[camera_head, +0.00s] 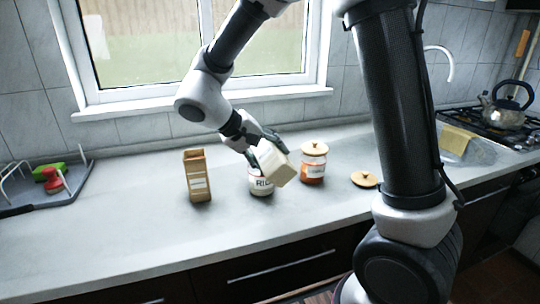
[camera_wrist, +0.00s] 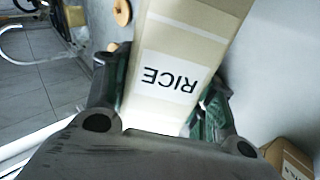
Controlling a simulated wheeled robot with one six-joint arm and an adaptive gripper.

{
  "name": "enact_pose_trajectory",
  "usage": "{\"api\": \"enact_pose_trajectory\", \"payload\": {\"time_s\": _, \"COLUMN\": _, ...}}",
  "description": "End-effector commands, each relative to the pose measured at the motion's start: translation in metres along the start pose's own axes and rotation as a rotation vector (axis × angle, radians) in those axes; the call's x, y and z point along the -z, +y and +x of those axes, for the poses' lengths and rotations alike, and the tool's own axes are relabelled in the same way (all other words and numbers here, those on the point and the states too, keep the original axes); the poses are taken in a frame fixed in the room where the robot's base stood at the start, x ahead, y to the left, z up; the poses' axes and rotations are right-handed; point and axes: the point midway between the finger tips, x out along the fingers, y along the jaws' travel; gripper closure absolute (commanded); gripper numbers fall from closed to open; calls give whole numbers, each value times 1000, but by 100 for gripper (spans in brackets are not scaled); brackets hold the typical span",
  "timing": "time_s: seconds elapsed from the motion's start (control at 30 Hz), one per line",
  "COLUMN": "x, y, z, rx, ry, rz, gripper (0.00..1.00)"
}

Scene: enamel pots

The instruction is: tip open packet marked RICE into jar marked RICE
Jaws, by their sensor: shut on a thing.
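My gripper (camera_head: 262,146) is shut on a cream packet (camera_head: 277,166), with one finger on each side of it. In the wrist view the packet's white label (camera_wrist: 169,77) reads RICE. In the head view the packet is steeply tilted, its lower end toward the right. The white jar (camera_head: 261,186) stands on the counter behind and below the packet. Its label shows "RI", with the rest hidden by the packet. The jar's mouth is also hidden, so I cannot tell whether any rice is falling in.
A brown packet (camera_head: 198,176) stands upright to the left. A wooden-lidded jar with orange contents (camera_head: 313,163) stands right of the white jar. A loose wooden lid (camera_head: 365,180) lies farther right. A dish rack (camera_head: 42,187) is at far left. The front counter is clear.

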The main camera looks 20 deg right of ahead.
Motion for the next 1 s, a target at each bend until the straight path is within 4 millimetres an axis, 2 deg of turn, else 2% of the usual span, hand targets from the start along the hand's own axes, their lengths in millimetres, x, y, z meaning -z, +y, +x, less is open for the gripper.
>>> {"api": "enact_pose_trajectory", "payload": {"time_s": 1.0, "x": 9, "y": 8, "z": -8, "rx": -1, "ry": -143, "rz": -135, "gripper": 88}}
